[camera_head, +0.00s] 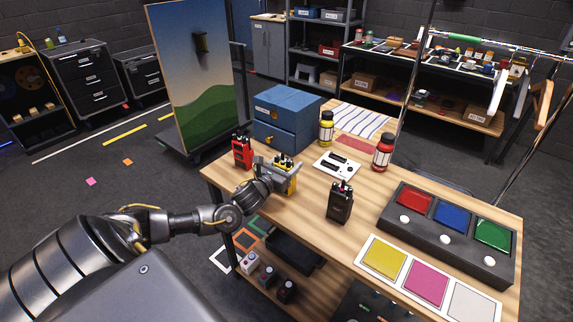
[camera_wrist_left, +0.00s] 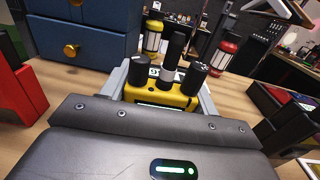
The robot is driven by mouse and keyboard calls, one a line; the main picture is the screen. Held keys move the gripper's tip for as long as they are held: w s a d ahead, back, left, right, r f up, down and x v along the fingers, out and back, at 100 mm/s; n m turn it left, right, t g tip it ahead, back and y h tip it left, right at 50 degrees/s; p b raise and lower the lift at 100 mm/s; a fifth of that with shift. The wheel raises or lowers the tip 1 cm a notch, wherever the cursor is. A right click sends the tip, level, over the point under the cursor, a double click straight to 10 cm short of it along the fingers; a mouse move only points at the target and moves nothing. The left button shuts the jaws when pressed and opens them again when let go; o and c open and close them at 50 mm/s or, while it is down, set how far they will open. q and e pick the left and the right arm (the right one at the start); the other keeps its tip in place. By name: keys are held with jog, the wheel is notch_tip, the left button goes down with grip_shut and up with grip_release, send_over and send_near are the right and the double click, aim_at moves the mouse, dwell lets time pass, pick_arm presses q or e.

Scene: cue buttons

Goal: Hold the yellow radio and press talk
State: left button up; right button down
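The yellow radio (camera_head: 284,179) stands near the left edge of the wooden table in the head view, partly covered by my left gripper (camera_head: 280,176). In the left wrist view the yellow radio (camera_wrist_left: 160,92) sits between the two grey fingers, with its black antenna and knobs up. The fingers of my left gripper (camera_wrist_left: 162,92) lie close along both sides of it and look shut on it. No talk button can be made out. My right gripper is in neither view.
A red radio (camera_head: 242,151) stands left of the yellow one, a black radio (camera_head: 340,203) to its right. A blue drawer box (camera_head: 287,118) is behind. Yellow and red bottles (camera_head: 383,152), a white panel (camera_head: 337,165) and a coloured button box (camera_head: 450,228) share the table.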

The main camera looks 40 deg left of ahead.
pick_arm(q)
jog(key=o, duration=0.4)
jog(key=shift+o, duration=0.2)
jog(key=s+b, duration=0.2)
jog(key=s, duration=0.8)
jog(key=shift+s+d, duration=0.4)
